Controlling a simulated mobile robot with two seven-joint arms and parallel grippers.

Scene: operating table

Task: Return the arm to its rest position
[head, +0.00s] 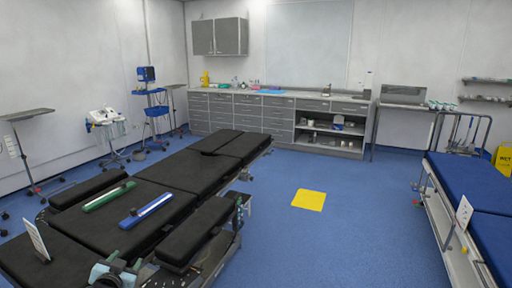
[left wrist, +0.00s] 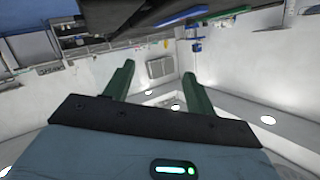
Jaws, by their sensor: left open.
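My left gripper (head: 118,268) is at the bottom edge of the head view, low beside the near end of the black operating table (head: 150,185). In the left wrist view its two green fingers stand wide apart with nothing between them (left wrist: 160,78). The picture there is upside down, with the table at the top and ceiling lights below. My right gripper is in neither view.
A green bar (head: 109,196) and a blue-and-white bar (head: 146,210) lie on the table. A white card (head: 37,240) stands at its near left. A blue bed (head: 475,190) stands at right. Open blue floor with a yellow square (head: 308,200) lies between.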

